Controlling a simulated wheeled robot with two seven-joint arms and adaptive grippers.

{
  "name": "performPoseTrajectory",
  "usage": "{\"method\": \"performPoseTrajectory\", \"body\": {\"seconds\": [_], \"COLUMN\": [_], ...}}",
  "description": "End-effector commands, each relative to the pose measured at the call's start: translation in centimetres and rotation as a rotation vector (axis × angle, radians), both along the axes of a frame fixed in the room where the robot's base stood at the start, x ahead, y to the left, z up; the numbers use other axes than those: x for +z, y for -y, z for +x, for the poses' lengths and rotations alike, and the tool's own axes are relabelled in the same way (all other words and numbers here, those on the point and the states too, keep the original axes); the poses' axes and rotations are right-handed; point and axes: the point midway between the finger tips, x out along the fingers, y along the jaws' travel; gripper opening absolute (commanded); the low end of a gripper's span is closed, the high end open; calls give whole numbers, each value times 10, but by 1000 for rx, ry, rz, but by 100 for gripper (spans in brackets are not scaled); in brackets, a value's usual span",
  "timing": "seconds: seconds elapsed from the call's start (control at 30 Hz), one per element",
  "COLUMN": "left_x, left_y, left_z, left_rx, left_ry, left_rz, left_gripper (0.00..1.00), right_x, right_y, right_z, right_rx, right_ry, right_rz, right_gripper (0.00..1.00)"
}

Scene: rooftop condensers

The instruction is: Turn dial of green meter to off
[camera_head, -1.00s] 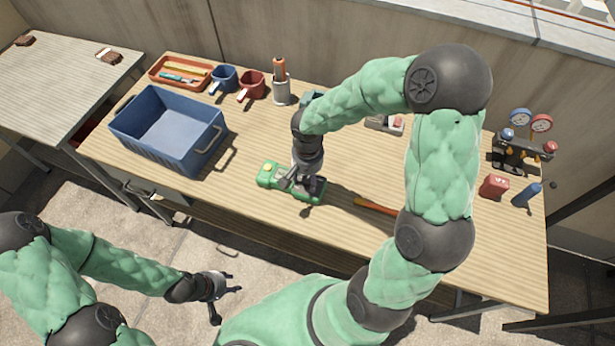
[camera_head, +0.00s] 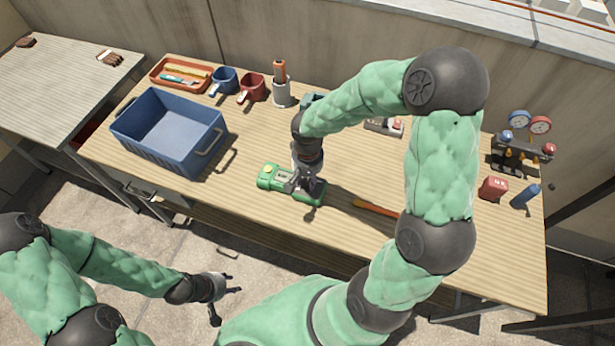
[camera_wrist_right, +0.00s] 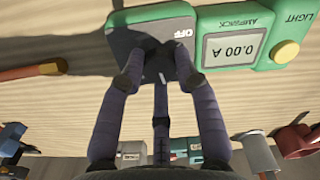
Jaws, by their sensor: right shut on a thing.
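The green meter (camera_head: 268,182) lies flat near the front edge of the workbench. In the right wrist view the meter (camera_wrist_right: 240,22) shows a screen reading 0.00 A, a yellow LIGHT button, and a dark face marked OFF. My right gripper (camera_head: 305,186) is over the meter's dark end. In the right wrist view its fingers (camera_wrist_right: 160,78) close on the dial (camera_wrist_right: 157,66) from both sides; they partly hide the dial, and I cannot tell exactly where it points. My left gripper (camera_head: 224,303) hangs empty and open in front of the bench, away from the meter.
A blue bin (camera_head: 128,126) stands left of the meter. An orange-handled tool (camera_head: 376,208) lies to the right. A gauge set (camera_head: 522,150) stands far right.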

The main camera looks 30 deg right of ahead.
Motion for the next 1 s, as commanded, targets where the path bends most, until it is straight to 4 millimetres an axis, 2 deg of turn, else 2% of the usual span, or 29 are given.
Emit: {"method": "performPoseTrajectory", "body": {"seconds": [1.0], "left_x": [50], "left_y": [0], "left_z": [0], "left_rx": [0], "left_ry": [0], "left_rz": [0], "left_gripper": [40], "right_x": [2], "right_y": [0], "right_z": [-1], "right_rx": [951], "right_ry": [-3], "right_rz": [1], "right_gripper": [0]}}
